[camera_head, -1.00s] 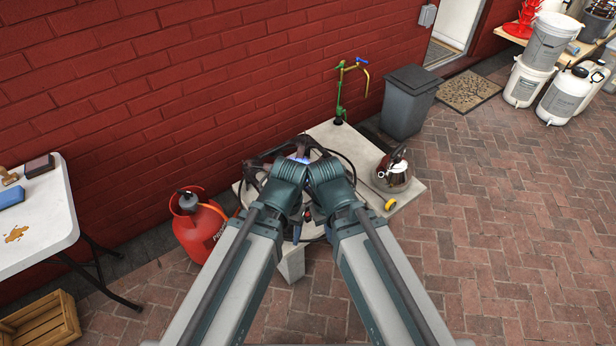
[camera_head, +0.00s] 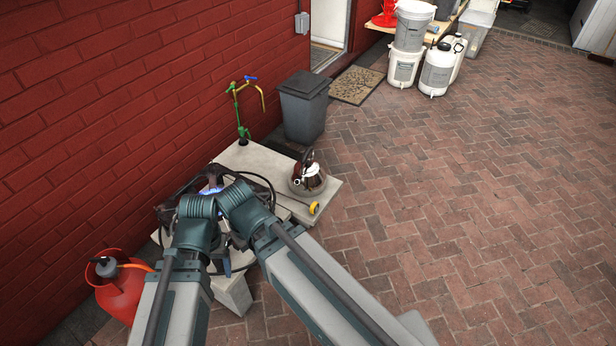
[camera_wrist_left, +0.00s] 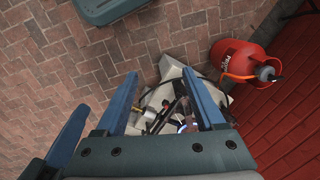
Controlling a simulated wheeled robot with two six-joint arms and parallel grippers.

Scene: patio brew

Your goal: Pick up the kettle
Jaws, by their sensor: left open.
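The kettle (camera_head: 310,174), shiny metal with a dark handle, stands on the pale slab (camera_head: 328,194) near its right end, right of the burner with a blue flame (camera_head: 211,191). My arms reach in from below, and their wrists hide part of the burner. My left gripper (camera_head: 228,260) is pointed down by the burner's near side, left of and apart from the kettle. In the left wrist view its jaws (camera_wrist_left: 160,82) are apart with nothing between them, and I cannot make out the kettle there. My right gripper is mostly hidden; its jaws cannot be made out.
A green tap (camera_head: 242,110) stands behind the slab. A grey bin (camera_head: 304,108) is beyond it. A yellow-ended tool (camera_head: 314,208) lies at the slab's near edge. A red gas bottle (camera_head: 122,292) with an orange hose is at lower left. The brick paving on the right is clear.

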